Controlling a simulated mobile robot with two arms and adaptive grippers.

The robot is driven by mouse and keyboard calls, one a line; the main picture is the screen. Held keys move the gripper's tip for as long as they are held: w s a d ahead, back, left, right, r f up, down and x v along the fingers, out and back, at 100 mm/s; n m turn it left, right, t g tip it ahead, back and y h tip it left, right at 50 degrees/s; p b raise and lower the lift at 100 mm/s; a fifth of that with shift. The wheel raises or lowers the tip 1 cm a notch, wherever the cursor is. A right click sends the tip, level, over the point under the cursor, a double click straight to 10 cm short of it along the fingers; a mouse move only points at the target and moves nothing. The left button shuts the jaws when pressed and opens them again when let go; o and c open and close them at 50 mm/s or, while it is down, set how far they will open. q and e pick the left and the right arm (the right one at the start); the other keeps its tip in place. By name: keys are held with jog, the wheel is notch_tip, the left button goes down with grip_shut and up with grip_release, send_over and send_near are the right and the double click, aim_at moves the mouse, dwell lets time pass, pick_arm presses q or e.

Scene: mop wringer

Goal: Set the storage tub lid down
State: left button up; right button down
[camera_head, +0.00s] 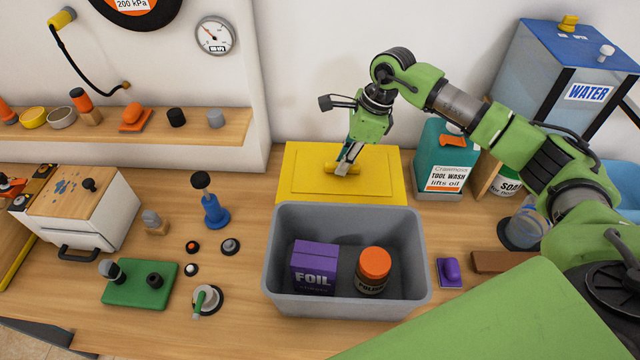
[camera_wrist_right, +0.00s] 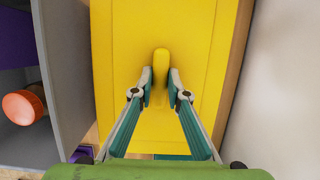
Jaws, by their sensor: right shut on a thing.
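The storage tub lid (camera_head: 293,187) is a yellow flat rectangle with a raised bar handle, behind the grey storage tub (camera_head: 346,305). My right gripper (camera_head: 347,160) is above the lid, shut on its handle. In the right wrist view, the fingers (camera_wrist_right: 160,88) stand either side of the handle on the lid (camera_wrist_right: 125,40). The lid looks level and covers some of the table by the wall; I cannot tell whether it touches the wood. The tub is open, with a purple foil box (camera_head: 314,268) and an orange-capped polish jar (camera_head: 373,271) inside. My left gripper is not in view.
A teal tool wash bottle (camera_head: 443,160) stands just right of the lid. A purple block (camera_head: 449,271) and a brown bar (camera_head: 503,262) lie right of the tub. A blue pump-like item (camera_head: 213,208) and a green tray (camera_head: 140,290) are left of it.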

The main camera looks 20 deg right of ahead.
aim_at(354, 164)
notch_tip(354, 164, down, 8)
jog(key=p, duration=0.2)
jog(key=shift+r+p, duration=0.2)
jog(key=shift+p, duration=0.1)
jog(key=shift+f, duration=0.3)
jog(key=shift+f, duration=0.1)
jog(key=c, duration=2)
grip_release()
jog(key=shift+o, duration=0.2)
jog(key=b+v, duration=0.4)
jog(key=v, duration=0.7)
jog(key=shift+d+b, duration=0.1)
jog(key=shift+b, duration=0.25)
jog(key=shift+s+d+r, duration=0.1)
jog(key=shift+s+r, duration=0.05)
jog(key=shift+r, duration=0.5)
